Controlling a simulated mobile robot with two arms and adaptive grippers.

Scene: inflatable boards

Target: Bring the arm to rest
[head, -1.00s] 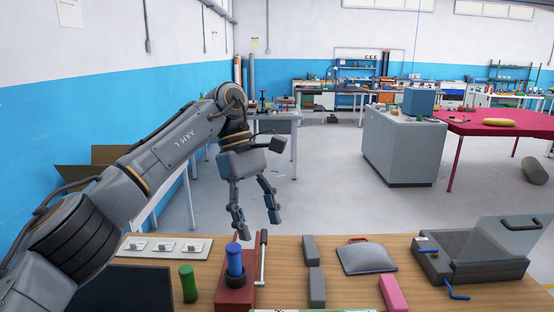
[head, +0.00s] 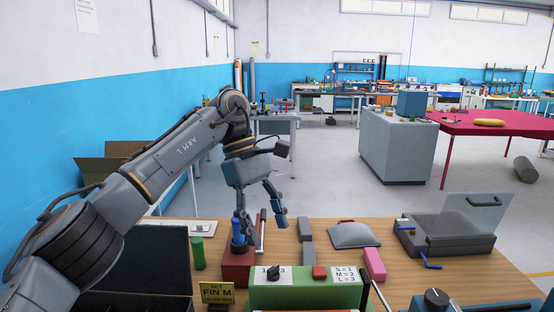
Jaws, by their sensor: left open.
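My left arm (head: 165,160) reaches in from the left, its grey links bent at the elbow. Its gripper (head: 261,214) hangs down over the bench, fingers apart and empty. One finger overlaps the top of a blue cylinder (head: 239,230) in the picture; I cannot tell whether they touch. The blue cylinder stands upright on a red block (head: 237,266). The other fingertip is to the right, over the bench. My right gripper is not in view.
The wooden bench (head: 462,282) holds a green cylinder (head: 198,253), grey blocks (head: 305,230), a grey pad (head: 352,236), a pink block (head: 374,264) and an open grey case (head: 445,242). A green unit (head: 305,296) and a yellow sign (head: 217,293) stand in front. Open floor lies beyond.

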